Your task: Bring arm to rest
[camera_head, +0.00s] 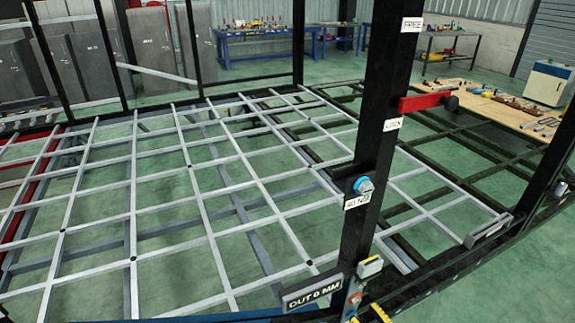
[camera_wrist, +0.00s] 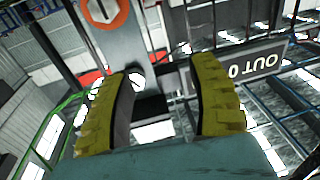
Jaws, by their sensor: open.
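My gripper (camera_wrist: 165,70) shows in the wrist view with its two yellow-padded fingers spread apart. Nothing is held between them. Beyond the fingers are a grey plate (camera_wrist: 118,50) with an orange ring (camera_wrist: 105,12) and some dark blocks, seen through the gap.
A black post (camera_head: 375,150) with a red handle (camera_head: 425,102) and a blue knob (camera_head: 363,187) stands in front. A sign (camera_head: 312,292) sits at its base. A grey bar grid (camera_head: 200,195) spans the left and middle. A wooden-topped bench (camera_head: 510,110) stands at right.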

